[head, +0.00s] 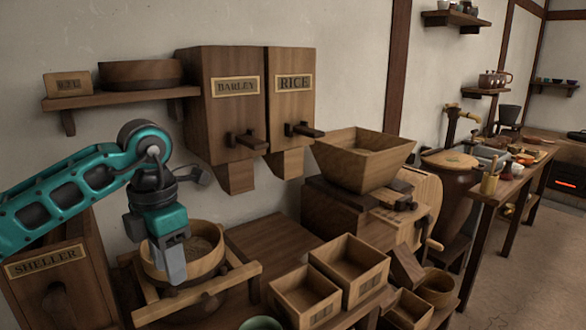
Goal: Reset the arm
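My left arm (80,190), teal and dark grey, comes in from the left edge. It bends at a raised joint and hangs down to my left gripper (174,268). The gripper points down in front of a round wooden tub or sieve (207,264) on a wooden frame, and its grey fingertips overlap the tub's near rim in the picture. I cannot tell whether they touch it. The fingers show nearly edge-on, so their gap is hidden. No object shows in them. My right gripper is not in view.
Wall dispensers labelled BARLEY (224,105) and RICE (290,110) hang behind. A box marked SHELLER (50,285) stands at lower left. Two open wooden boxes (305,298) (352,272) and a hopper mill (360,160) stand to the right. Open floor (535,265) lies far right.

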